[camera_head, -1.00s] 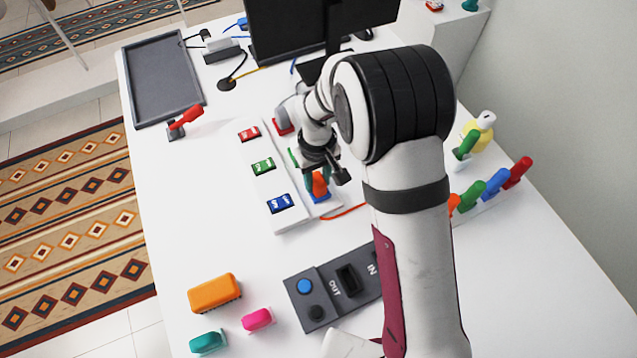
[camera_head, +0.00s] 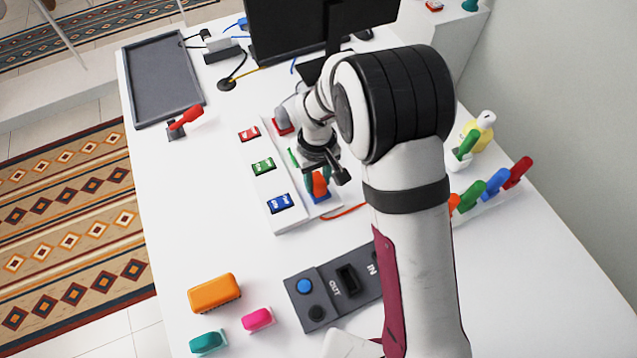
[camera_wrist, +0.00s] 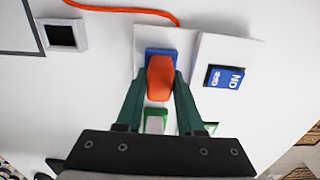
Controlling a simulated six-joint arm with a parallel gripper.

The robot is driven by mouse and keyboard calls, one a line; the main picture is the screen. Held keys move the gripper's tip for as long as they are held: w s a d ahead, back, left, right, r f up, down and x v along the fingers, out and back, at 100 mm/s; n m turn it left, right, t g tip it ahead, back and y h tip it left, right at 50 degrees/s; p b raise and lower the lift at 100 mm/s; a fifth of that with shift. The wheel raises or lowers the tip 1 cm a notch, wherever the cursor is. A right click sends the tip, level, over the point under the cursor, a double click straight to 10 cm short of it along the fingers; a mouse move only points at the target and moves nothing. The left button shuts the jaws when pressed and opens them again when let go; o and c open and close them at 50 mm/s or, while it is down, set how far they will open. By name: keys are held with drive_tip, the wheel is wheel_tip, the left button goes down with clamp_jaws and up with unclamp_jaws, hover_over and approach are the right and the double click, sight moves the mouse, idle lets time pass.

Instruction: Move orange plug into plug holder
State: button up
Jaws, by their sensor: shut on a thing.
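The orange plug (camera_head: 319,184) is at the blue socket (camera_head: 320,197) on the right side of the white switch board (camera_head: 273,190). It also shows in the wrist view (camera_wrist: 160,78), between my gripper's two teal fingers. My gripper (camera_wrist: 160,84) is shut on the plug from both sides. In the head view my gripper (camera_head: 318,178) is partly hidden by my arm. I cannot tell how deep the plug sits in the blue socket. A plug holder cannot be named for certain; a white square frame with a dark opening (camera_wrist: 61,35) lies at the upper left of the wrist view.
An orange cable (camera_wrist: 130,10) runs behind the plug. Red, green and blue switches (camera_head: 263,166) line the board's left side. A row of coloured handles (camera_head: 485,189) stands at the right. A dark IN/OUT panel (camera_head: 330,307) lies in front. The white table left of the board is mostly clear.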

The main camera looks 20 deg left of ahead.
sight(318, 178)
clamp_jaws()
drive_tip(key=shift+r, duration=0.75)
drive_tip(key=shift+r, duration=0.35)
drive_tip(key=shift+r, duration=0.1)
idle(0.4)
drive_tip(key=shift+r, duration=2)
